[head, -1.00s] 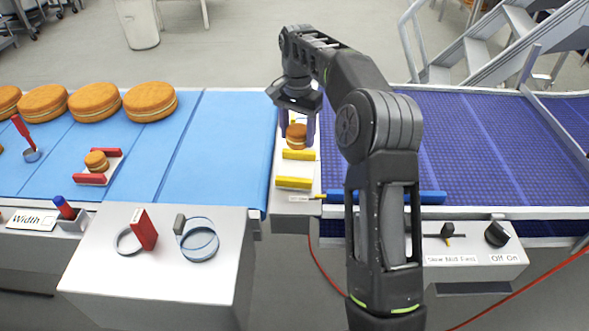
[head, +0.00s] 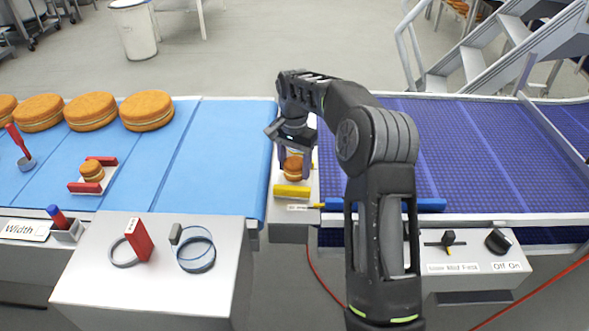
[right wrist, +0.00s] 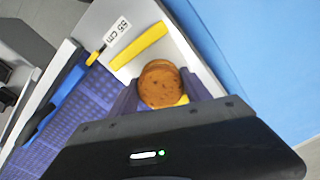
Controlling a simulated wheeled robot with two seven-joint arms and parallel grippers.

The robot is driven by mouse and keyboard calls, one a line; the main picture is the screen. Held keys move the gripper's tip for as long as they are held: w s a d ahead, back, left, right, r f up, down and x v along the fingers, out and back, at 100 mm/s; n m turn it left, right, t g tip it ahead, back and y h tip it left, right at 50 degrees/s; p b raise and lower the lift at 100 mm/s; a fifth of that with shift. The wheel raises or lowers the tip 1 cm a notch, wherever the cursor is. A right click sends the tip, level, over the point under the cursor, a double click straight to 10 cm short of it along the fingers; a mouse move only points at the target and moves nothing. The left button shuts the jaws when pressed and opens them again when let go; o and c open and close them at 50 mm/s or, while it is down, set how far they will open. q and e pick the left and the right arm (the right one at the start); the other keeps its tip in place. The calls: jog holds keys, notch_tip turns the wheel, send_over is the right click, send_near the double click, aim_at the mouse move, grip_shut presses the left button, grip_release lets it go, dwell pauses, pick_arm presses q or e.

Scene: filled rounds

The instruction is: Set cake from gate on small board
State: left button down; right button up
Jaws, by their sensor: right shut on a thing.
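My right gripper (head: 293,165) is shut on a small round brown cake (head: 293,168) with a pale filling. It is at the narrow light-grey strip (head: 281,203) between the two belts. A near yellow bar (head: 291,191) lies just in front of the cake. A second yellow bar is mostly hidden by the cake. In the right wrist view the cake (right wrist: 160,84) sits between the fingers, and yellow shows under its edge. Whether it touches the strip I cannot tell. On the blue belt, another small cake (head: 92,171) sits on a small white board (head: 112,172) between red bars. My left gripper is not in view.
Several large cakes (head: 147,110) stand along the blue belt's far edge. A grey box in front bears a red block (head: 139,240) and rings (head: 196,250). The blue belt's right part (head: 225,150) is clear. A blue bar (head: 425,205) lies along the purple belt.

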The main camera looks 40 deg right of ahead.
jog(key=shift+f, duration=0.8)
jog(key=shift+f, duration=0.2)
jog(key=o, duration=0.9)
jog(key=shift+r, duration=0.15)
